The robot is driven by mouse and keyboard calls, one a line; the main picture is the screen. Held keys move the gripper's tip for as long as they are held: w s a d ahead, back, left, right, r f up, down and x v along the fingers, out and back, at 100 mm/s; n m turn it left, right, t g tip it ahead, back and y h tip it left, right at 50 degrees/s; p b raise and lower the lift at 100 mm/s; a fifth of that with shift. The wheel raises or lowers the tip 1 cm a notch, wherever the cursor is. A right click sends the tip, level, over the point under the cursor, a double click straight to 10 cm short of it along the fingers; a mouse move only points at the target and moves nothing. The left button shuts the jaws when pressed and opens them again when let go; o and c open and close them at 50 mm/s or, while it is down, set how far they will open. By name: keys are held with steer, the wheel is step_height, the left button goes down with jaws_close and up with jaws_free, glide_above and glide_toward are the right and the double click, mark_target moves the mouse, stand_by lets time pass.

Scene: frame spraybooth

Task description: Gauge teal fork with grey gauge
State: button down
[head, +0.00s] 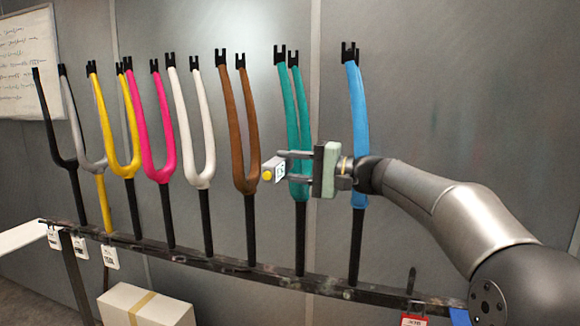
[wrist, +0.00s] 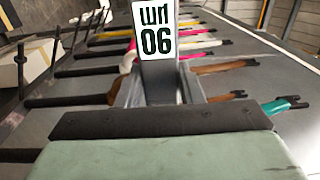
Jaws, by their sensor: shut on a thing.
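The teal fork (head: 292,108) stands upright, legs up, on the dark rack rail, between the brown and blue forks. In the wrist view its teal leg end (wrist: 276,107) shows at the right; the rest is hidden. My gripper (head: 285,168) is shut on the grey gauge (head: 268,172), a small block with a yellow button and a pale face.
A blue fork (head: 360,125) stands right of the gripper, partly behind my wrist. Brown (head: 236,125), white, pink, yellow, grey and black forks stand to the left along the rail (head: 230,263). Hanging tags, a cardboard box (head: 147,306) and a grey wall surround it.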

mark_target(277, 173)
steer(key=shift+w+d+p, duration=0.3)
steer(key=shift+w+p, duration=0.25)
steer(key=shift+w, duration=0.35)
stand_by(1.2)
stand_by(0.5)
steer(key=s+b, duration=0.2)
steer(key=shift+s+a+f+b, duration=0.1)
steer(key=shift+s+a+b, duration=0.15)
steer(key=shift+a+b, duration=0.15)
steer(key=s+b, duration=0.2)
steer(key=s+a+b, duration=0.1)
steer(key=s, duration=0.1)
steer(key=shift+s+a+b, duration=0.2)
steer(key=shift+s+b, duration=0.05)
steer(key=shift+b, duration=0.15)
steer(key=shift+s+a, duration=0.1)
steer(key=shift+s, duration=0.25)
